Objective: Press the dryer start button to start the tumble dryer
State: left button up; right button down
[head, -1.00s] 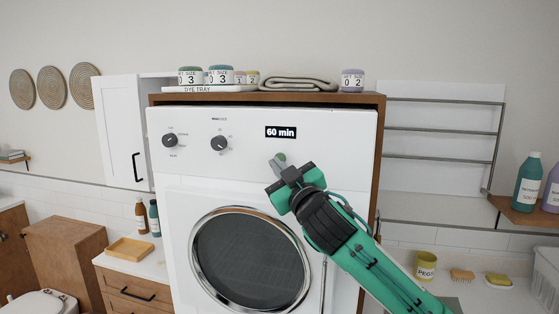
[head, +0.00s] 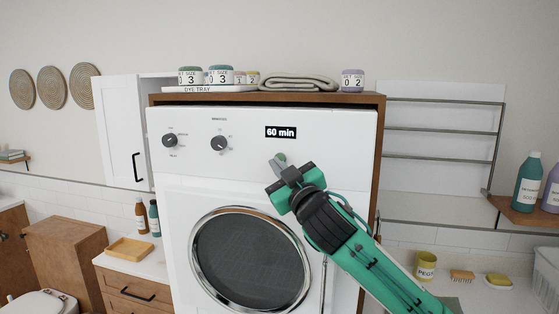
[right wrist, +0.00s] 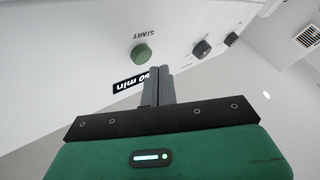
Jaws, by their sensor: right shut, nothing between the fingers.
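The white tumble dryer (head: 170,180) stands upright in a wooden surround, with its round glass door (head: 250,258) shut. Its display (head: 281,132) reads "60 min". The green start button (head: 281,157) is below the display, partly hidden behind my right gripper. In the right wrist view the green button (right wrist: 142,54) shows whole, with the word START beside it. My right gripper (head: 276,163) is shut and empty, its fingertips close to the button. In the right wrist view the fingertips (right wrist: 158,70) appear just beside the button; I cannot tell whether they touch the panel. My left gripper is out of view.
Two dark knobs (head: 219,144) sit on the panel's left. Jars and a folded towel (head: 298,83) lie on top of the surround. A white cabinet (head: 122,130) is at left, a wire rack (head: 440,130) and bottles (head: 528,182) at right.

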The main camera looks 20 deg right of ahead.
jog(key=shift+w, duration=0.1)
jog(key=shift+w+d, duration=0.25)
jog(key=shift+w+d, duration=0.25)
jog(key=shift+w, duration=0.15)
dwell(0.8)
jog(key=shift+s+a, duration=0.55)
jog(key=shift+s, duration=0.25)
jog(key=shift+s+a+p, duration=0.15)
jog(key=shift+s+a, duration=0.4)
jog(key=shift+s, duration=0.25)
jog(key=shift+s+a+p, duration=0.15)
jog(key=shift+s+a, duration=0.4)
jog(key=shift+s, duration=0.3)
jog(key=shift+s+a+p, duration=0.15)
jog(key=shift+s+a, duration=0.4)
jog(key=shift+s, duration=0.25)
